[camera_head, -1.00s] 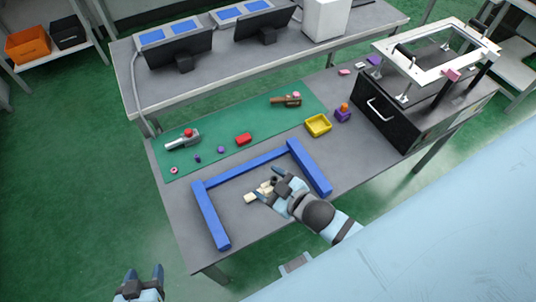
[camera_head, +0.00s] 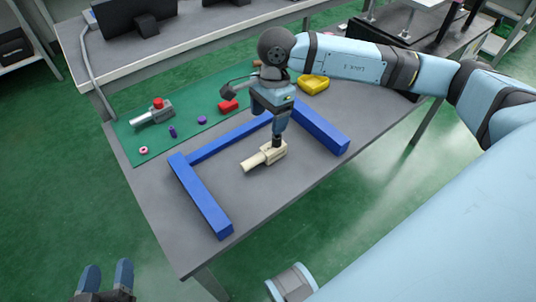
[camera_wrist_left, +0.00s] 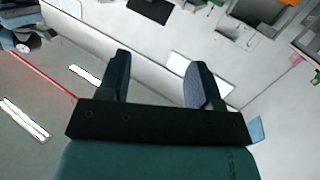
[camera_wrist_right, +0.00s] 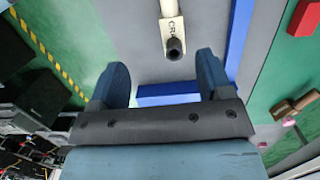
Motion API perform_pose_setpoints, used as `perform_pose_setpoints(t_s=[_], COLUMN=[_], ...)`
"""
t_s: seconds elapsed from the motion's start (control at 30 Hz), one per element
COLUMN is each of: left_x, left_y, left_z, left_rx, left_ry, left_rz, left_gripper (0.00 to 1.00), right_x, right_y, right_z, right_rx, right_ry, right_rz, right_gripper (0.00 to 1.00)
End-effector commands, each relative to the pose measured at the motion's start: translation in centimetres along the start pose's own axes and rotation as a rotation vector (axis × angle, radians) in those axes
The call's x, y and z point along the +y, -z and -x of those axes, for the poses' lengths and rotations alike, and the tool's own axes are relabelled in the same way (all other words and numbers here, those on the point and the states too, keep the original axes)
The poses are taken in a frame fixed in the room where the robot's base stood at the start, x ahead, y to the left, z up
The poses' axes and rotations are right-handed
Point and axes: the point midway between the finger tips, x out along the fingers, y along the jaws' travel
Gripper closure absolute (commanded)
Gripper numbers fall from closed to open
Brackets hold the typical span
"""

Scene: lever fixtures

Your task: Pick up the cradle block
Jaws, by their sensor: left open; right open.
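The cradle block (camera_head: 258,160) is a cream piece with a long narrow part and a wider end. It lies on the grey table inside a blue three-sided frame (camera_head: 203,200). In the right wrist view the block (camera_wrist_right: 172,28) carries letters starting "CRA" and a dark round peg at its near end. My right gripper (camera_head: 278,138) points down above the block's wider end; in its wrist view the open fingers (camera_wrist_right: 162,62) are spread, with the peg just ahead between them. Contact cannot be told. My left gripper (camera_head: 107,266) is open and empty, off the table at lower left.
Bare table lies left of the block within the frame.

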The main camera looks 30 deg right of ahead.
Motion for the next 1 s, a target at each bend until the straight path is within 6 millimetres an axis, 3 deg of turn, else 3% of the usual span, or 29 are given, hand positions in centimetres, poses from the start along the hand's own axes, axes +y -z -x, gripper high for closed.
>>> perform_pose_setpoints(t_s=[0.1,0.2,0.5,0.87,1.0], left_x=[0.1,0.2,1.4,2.0,2.6], left_y=[-0.5,-0.1,2.1,3.2,4.5], left_z=[-0.1,-0.2,-0.3,-0.3,0.0], left_rx=[0.016,0.038,0.154,0.217,0.291], left_ry=[-0.007,-0.015,-0.057,-0.082,-0.110], left_rz=[0.003,0.006,0.021,0.033,0.044], left_gripper=[0.41,0.41,0.41,0.41,0.41], right_x=[-0.7,-0.8,-1.1,-1.2,-1.4], right_y=[2.7,3.5,4.3,4.7,5.1], right_z=[0.2,-0.4,-6.0,-8.7,-10.8], right_rx=[0.119,0.151,0.149,0.147,0.147], right_ry=[0.031,0.035,0.034,0.035,0.035], right_rz=[0.008,0.011,0.009,0.010,0.011], right_gripper=[0.28,0.28,0.28,0.28,0.28])
